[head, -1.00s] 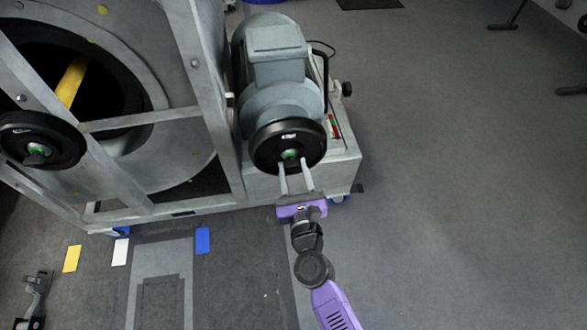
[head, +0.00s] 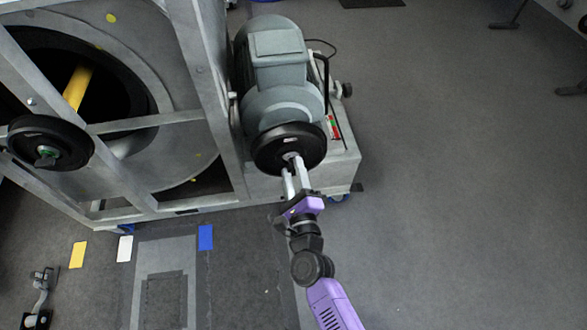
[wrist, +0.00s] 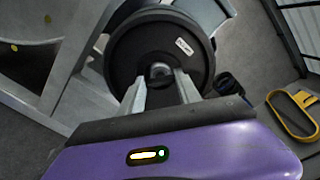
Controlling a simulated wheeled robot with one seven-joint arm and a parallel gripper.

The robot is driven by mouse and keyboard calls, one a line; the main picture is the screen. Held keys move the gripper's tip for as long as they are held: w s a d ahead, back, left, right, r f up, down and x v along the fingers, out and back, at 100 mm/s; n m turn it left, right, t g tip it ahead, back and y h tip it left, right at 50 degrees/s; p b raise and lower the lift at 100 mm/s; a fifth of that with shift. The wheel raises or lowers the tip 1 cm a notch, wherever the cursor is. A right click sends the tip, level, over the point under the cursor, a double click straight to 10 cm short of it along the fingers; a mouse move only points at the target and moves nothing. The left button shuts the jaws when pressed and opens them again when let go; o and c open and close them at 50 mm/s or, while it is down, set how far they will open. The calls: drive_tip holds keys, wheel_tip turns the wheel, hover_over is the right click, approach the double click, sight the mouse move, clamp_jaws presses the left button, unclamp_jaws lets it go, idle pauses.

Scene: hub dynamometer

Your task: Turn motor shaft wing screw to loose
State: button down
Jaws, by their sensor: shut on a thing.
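The grey motor (head: 277,65) stands on its base beside the metal frame, with a black disc (head: 268,155) on its near end. The motor shaft wing screw is at the centre of the disc, mostly hidden by my fingers in the head view; in the wrist view a small grey part of it (wrist: 160,70) shows between the fingertips. My gripper (head: 291,163) reaches the disc's centre from the front and is shut on the wing screw. In the wrist view its two fingers (wrist: 161,78) come together on it in front of the black disc (wrist: 190,45).
A second black wheel (head: 50,143) with a screw hub sits on the frame (head: 160,122) at left. A yellow strap-like loop (wrist: 292,114) lies at right in the wrist view.

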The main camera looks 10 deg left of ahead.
drive_tip(key=n+p, duration=0.2)
drive_tip(key=n, duration=0.4)
drive_tip(key=shift+n, duration=0.3)
drive_tip(key=n+p, duration=0.2)
drive_tip(key=n, duration=0.4)
drive_tip(key=shift+f+p, duration=0.2)
drive_tip(key=shift+p, duration=0.1)
drive_tip(key=n+p, duration=0.2)
drive_tip(key=n, duration=0.4)
drive_tip(key=shift+f+n, duration=0.1)
drive_tip(key=shift+n, duration=0.3)
drive_tip(key=n+p, duration=0.1)
drive_tip(key=n, duration=0.4)
drive_tip(key=shift+d+f+n, duration=0.1)
drive_tip(key=shift+d+n, duration=0.05)
drive_tip(key=shift+n, duration=0.15)
drive_tip(key=c, duration=0.8)
unclamp_jaws()
drive_tip(key=shift+c, duration=0.2)
